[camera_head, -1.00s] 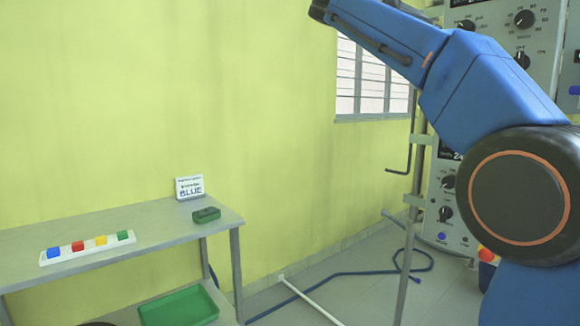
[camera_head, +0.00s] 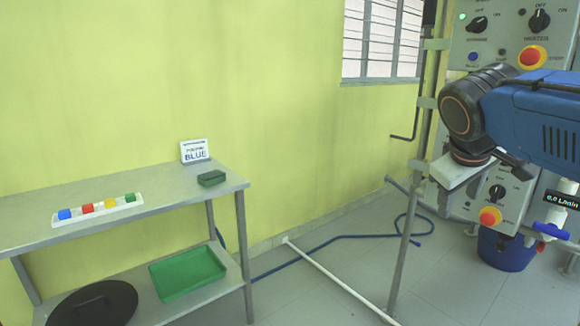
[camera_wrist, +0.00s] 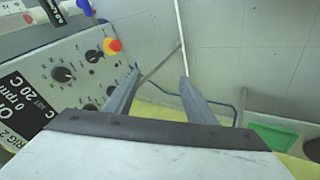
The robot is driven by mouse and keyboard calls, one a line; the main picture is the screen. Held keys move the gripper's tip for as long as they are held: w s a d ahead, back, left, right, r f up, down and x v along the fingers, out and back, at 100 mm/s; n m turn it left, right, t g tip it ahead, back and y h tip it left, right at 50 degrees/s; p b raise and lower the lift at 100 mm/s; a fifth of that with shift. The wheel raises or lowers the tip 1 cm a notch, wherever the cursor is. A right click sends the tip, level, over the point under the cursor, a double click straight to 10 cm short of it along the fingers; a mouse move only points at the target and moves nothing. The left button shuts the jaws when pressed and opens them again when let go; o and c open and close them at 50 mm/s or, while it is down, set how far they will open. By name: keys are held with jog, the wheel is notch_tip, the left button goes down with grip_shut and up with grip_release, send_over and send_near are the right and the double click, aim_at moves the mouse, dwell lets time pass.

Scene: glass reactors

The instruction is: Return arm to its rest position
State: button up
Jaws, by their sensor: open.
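My arm comes in from the right edge of the head view, its blue link and dark wrist in front of the control panels. My gripper's pale body hangs below the wrist, beside the metal post; its fingers are hard to make out there. In the wrist view my gripper (camera_wrist: 160,76) shows two grey fingers spread apart, with only floor between them. It holds nothing.
A green tray (camera_head: 188,272) lies below. Control panels (camera_head: 500,40), a post (camera_head: 408,240) and a blue bucket (camera_head: 505,250) stand at right.

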jog(key=s+a+f+m+y, duration=0.1)
jog(key=s+a+f+y, duration=0.1)
jog(key=s+f, duration=0.5)
jog(key=s+a+f+m+y, duration=0.2)
jog(key=s+f, duration=0.5)
jog(key=f, duration=0.7)
jog(key=shift+s+a+f+m+g, duration=0.3)
jog(key=shift+s+a+g, duration=0.1)
jog(key=shift+a, duration=0.45)
